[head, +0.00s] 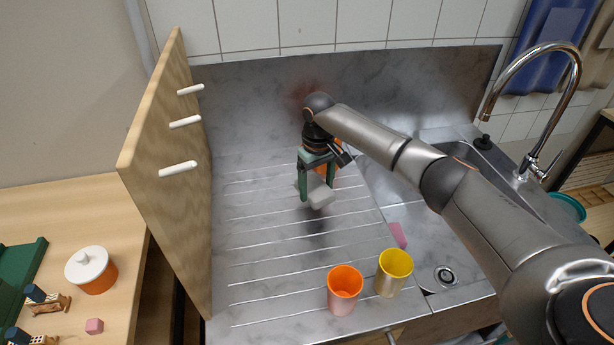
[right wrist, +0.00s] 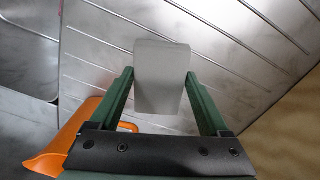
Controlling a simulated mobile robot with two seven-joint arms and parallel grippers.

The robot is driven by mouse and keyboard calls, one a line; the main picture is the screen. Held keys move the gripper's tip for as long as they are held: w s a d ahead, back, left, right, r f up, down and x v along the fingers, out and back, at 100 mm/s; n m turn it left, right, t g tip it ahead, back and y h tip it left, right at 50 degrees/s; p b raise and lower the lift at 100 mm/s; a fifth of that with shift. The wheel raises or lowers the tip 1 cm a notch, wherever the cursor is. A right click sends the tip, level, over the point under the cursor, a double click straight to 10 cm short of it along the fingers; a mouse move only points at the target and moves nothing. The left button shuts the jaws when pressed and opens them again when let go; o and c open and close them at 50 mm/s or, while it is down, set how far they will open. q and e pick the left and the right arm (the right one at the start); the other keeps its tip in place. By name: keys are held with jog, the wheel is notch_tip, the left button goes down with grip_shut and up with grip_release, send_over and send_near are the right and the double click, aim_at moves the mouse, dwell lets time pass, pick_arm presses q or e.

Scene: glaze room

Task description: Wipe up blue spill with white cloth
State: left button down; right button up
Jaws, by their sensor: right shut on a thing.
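My right gripper (head: 316,192) is above the ribbed steel drainboard (head: 260,230), shut on a small white piece (head: 321,197), which I take for the white cloth. In the right wrist view the white cloth (right wrist: 161,78) is a pale, block-like shape between the green fingers of the right gripper (right wrist: 160,85). A dark shadow lies on the drainboard below it, so the cloth appears raised off the surface. I see no blue spill in either view; the arm and gripper hide part of the counter. My left gripper is not in view.
An orange cup (head: 345,285) and a yellow cup (head: 394,270) stand at the drainboard's front. A pink piece (head: 398,235) lies near the sink (head: 445,250). An orange object (right wrist: 75,140) is close behind the gripper. A wooden pegged panel (head: 165,150) stands at left.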

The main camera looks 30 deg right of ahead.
jog(key=shift+r, duration=1.85)
